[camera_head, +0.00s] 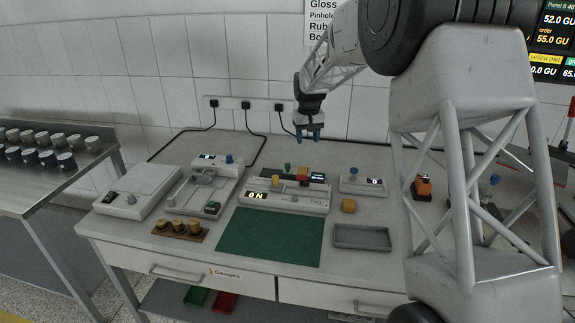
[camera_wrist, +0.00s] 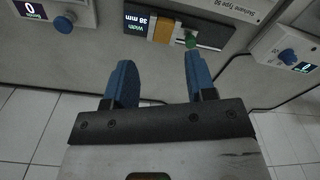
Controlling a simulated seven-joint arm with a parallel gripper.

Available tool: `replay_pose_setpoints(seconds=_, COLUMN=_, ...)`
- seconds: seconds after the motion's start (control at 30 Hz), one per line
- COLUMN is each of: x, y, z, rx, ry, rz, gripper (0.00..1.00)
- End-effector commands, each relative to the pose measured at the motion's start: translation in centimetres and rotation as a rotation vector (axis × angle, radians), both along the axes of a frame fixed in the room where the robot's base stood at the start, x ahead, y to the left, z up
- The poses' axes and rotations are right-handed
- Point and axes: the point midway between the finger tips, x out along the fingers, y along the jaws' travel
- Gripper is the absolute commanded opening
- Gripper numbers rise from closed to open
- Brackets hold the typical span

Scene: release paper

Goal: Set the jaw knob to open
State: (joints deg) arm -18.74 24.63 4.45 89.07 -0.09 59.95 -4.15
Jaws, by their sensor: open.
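My gripper (camera_head: 310,133) has blue fingers and hangs above the back of the middle device. In the wrist view (camera_wrist: 160,60) its fingers are apart with nothing between them. The middle device (camera_head: 285,198) has a lit front display, a yellow part and a red part. A green knob (camera_head: 288,167) stands at its back; in the wrist view this knob (camera_wrist: 190,42) is beside a yellow block (camera_wrist: 162,29) and a display (camera_wrist: 136,21) reading width 38 mm. The fingers are apart from the knob. No jaw label or open mark is legible, so I cannot confirm which knob is the jaw knob.
Blue-knobbed devices stand to the left (camera_head: 205,187) and right (camera_head: 362,184) of the middle one. The tiled wall is close behind my gripper.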

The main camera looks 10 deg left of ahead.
Motion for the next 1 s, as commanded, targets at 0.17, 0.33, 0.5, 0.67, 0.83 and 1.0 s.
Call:
replay_pose_setpoints(seconds=0.17, x=2.8, y=3.3, z=-3.3, rx=-0.005, ry=0.014, rz=0.028, gripper=0.51)
replay_pose_setpoints(seconds=0.33, x=4.9, y=6.0, z=-5.9, rx=-0.008, ry=0.024, rz=0.051, gripper=0.51)
replay_pose_setpoints(seconds=0.5, x=6.1, y=7.8, z=-7.7, rx=-0.010, ry=0.030, rz=0.066, gripper=0.51)
replay_pose_setpoints(seconds=0.67, x=6.5, y=8.4, z=-8.1, rx=-0.010, ry=0.031, rz=0.071, gripper=0.51)
replay_pose_setpoints(seconds=0.83, x=6.5, y=8.4, z=-8.2, rx=-0.011, ry=0.032, rz=0.071, gripper=0.51)
replay_pose_setpoints(seconds=1.0, x=6.5, y=8.3, z=-8.2, rx=-0.011, ry=0.032, rz=0.071, gripper=0.51)
